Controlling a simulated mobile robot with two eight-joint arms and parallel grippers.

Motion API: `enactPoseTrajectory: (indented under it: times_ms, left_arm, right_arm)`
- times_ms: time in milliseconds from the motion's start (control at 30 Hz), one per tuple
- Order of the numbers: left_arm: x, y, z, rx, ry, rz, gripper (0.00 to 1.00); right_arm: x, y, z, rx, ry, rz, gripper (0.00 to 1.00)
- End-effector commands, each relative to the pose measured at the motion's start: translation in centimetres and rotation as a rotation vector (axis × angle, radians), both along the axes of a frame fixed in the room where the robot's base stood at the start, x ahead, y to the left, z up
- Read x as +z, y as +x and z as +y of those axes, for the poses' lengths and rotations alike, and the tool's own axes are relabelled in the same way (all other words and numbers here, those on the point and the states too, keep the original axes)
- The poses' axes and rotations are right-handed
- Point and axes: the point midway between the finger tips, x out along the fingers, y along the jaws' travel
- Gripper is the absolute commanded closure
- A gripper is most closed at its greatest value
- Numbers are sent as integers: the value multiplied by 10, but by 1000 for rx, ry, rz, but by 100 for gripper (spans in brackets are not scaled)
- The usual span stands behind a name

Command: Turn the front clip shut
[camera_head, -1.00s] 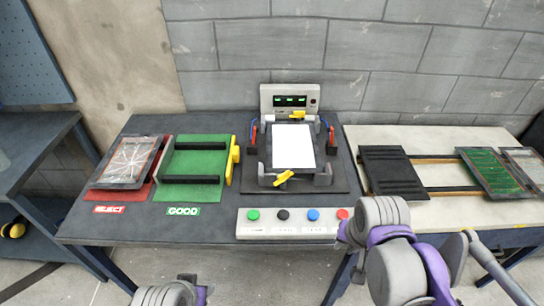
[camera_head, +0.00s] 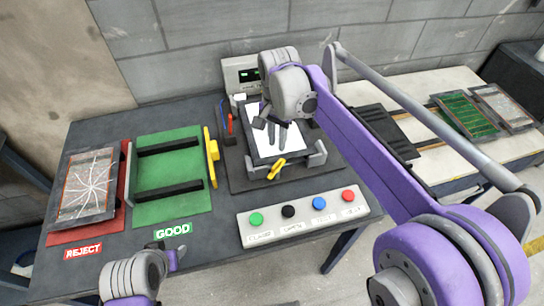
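The front clip (camera_head: 276,169) is a small yellow lever at the front edge of the dark fixture (camera_head: 240,183). It lies at a slant, its upper end pointing right and back. A white panel (camera_head: 259,148) lies in the fixture just behind it. My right gripper (camera_head: 277,138) hangs over the panel, behind the clip and apart from it in the picture. Its dark fingers look slightly parted and empty. My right wrist hides the fixture's back clip. My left gripper (camera_head: 176,258) is low at the front left, far from the clip; its finger gap is not clear.
A button box (camera_head: 304,217) stands in front of the fixture. A green GOOD mat (camera_head: 173,160) and a red REJECT mat (camera_head: 122,188) with a cracked panel (camera_head: 88,184) lie left. A display box (camera_head: 239,74) stands behind. My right forearm crosses the right side.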

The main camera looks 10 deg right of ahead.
Motion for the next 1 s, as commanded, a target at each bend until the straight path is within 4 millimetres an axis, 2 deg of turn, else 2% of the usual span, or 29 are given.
enactPoseTrajectory:
  times_ms: [300, 500, 667, 900, 933, 1000]
  left_arm:
    - [-6, -2, 0, 0, 0, 4, 50]
    - [-7, -2, 0, 0, 0, 5, 50]
    - [-8, -3, 0, 0, 0, 5, 50]
    - [-8, -3, 0, 0, 0, 5, 50]
    - [-8, -3, 0, 0, 0, 5, 50]
    - [-8, -3, 0, 0, 0, 5, 50]
  right_arm:
    - [-61, 0, 0, 1, 0, 0, 75]
    - [-87, 0, 0, 2, 1, -1, 75]
    - [-95, 0, 0, 2, 0, -1, 75]
    - [-96, 0, 0, 2, 0, -1, 75]
    - [-96, 0, 0, 2, 0, -1, 77]
    - [-96, 0, 0, 2, 0, -1, 89]
